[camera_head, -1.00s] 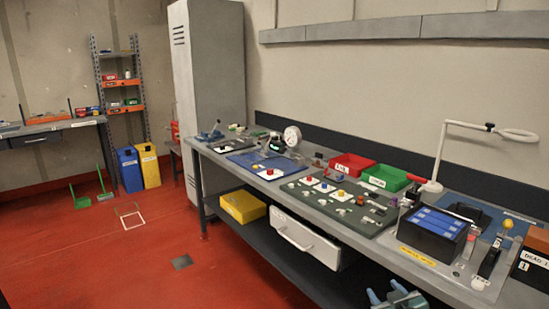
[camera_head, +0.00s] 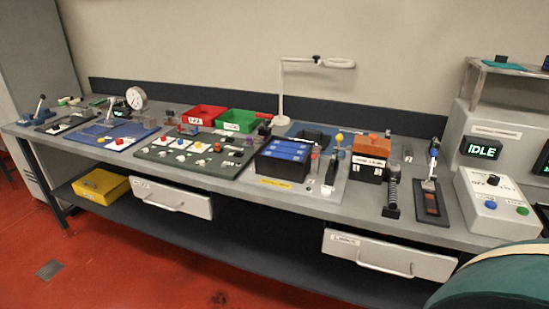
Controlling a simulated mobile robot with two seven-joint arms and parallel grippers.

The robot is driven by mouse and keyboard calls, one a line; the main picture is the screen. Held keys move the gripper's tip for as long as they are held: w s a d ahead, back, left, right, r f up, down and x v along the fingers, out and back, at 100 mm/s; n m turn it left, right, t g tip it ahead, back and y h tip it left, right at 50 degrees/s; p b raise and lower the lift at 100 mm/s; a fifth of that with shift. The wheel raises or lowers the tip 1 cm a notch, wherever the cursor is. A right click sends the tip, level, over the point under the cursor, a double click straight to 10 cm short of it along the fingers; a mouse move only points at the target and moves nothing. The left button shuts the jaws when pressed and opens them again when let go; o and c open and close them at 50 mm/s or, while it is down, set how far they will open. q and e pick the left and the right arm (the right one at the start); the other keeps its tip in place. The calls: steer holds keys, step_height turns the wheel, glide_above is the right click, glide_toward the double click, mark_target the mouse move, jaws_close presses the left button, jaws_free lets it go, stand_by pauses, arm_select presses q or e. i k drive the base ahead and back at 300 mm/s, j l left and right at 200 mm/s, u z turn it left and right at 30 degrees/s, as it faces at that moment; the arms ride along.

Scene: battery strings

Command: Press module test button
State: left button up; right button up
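Neither gripper is in view. No button carries a label I can read as module test. At the right, a white control box (camera_head: 495,200) has a dark knob (camera_head: 493,180), a blue button (camera_head: 490,204) and a green button (camera_head: 522,210). Behind it a tester display (camera_head: 482,148) reads IDLE in green. A black battery module with a blue top (camera_head: 284,160) stands mid-bench, with a yellow label in front.
A grey bench (camera_head: 240,190) runs across the view. It holds a green board (camera_head: 190,152) with several small knobs, red (camera_head: 202,115) and green (camera_head: 240,121) bins, a ring lamp (camera_head: 280,100) and an orange-topped box (camera_head: 371,145). A rounded teal shape fills the lower right corner.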

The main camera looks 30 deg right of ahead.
mark_target(325, 192)
steer(key=z, duration=1.4)
